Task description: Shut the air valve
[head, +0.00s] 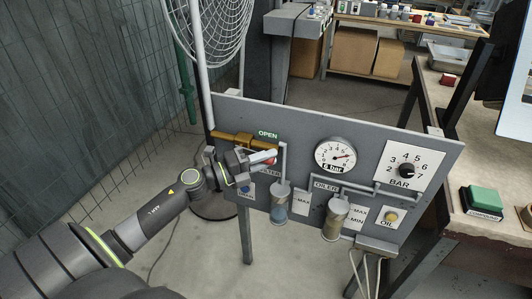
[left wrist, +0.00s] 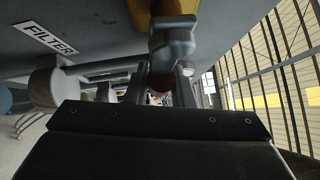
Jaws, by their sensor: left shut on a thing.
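The grey air panel (head: 300,140) stands ahead, with a brass valve body (head: 232,139) and pipe at its upper left beside a green OPEN label (head: 267,134). My left gripper (head: 262,158) is in front of the panel just below the brass valve, shut on the red valve handle (head: 271,161). Only a small red part shows past the fingers. In the left wrist view the reddish handle (left wrist: 160,84) sits between the fingers, under a grey valve part (left wrist: 172,45). The handle's exact angle is mostly hidden. My right gripper is not in view.
The panel carries a gauge (head: 335,155) with its needle at the right, a black regulator knob (head: 406,171), filter bowl (head: 280,207) and oiler bowl (head: 335,217). A fan (head: 222,28) stands behind left.

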